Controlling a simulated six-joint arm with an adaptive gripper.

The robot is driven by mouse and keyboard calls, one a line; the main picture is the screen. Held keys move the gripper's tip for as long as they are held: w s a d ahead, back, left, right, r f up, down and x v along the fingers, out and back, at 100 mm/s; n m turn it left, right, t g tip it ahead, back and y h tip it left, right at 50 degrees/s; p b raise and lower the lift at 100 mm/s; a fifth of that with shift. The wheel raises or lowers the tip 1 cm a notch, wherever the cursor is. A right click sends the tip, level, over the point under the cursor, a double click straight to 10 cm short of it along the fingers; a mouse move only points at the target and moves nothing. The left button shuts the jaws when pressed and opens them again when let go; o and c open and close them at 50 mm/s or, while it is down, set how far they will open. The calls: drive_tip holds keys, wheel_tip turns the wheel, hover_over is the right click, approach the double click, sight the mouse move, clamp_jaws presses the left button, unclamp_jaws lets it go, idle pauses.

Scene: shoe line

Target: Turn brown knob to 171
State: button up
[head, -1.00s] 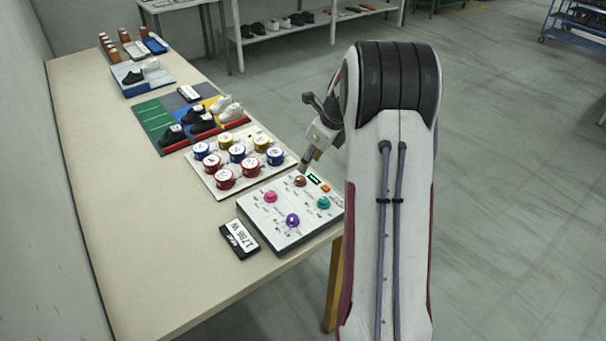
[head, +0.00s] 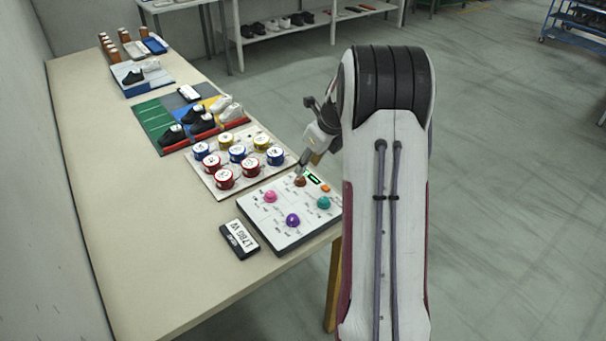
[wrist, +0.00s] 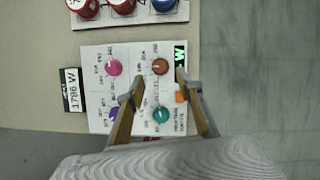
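The control panel (head: 262,227) is a white board with several round knobs on the table's right edge. Its brown knob (head: 300,182) is at the far side; it also shows in the wrist view (wrist: 160,66). The pink knob (wrist: 113,68), teal knob (wrist: 161,114) and purple knob (head: 293,220) are on the same panel. A small green-lit display (head: 314,178) sits beside the brown knob. My gripper (wrist: 159,80) is open, its two fingers on either side of the brown knob in the picture. I cannot tell whether they touch it.
An orange button (head: 325,188) is beside the brown knob. A label plate reading 1786 W (head: 239,239) lies left of the panel. A board with several red, blue and yellow spools (head: 208,180) stands behind it. The table's front left is clear.

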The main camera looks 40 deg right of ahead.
sight(303, 180)
drive_tip(key=shift+x, duration=2.95)
clamp_jaws()
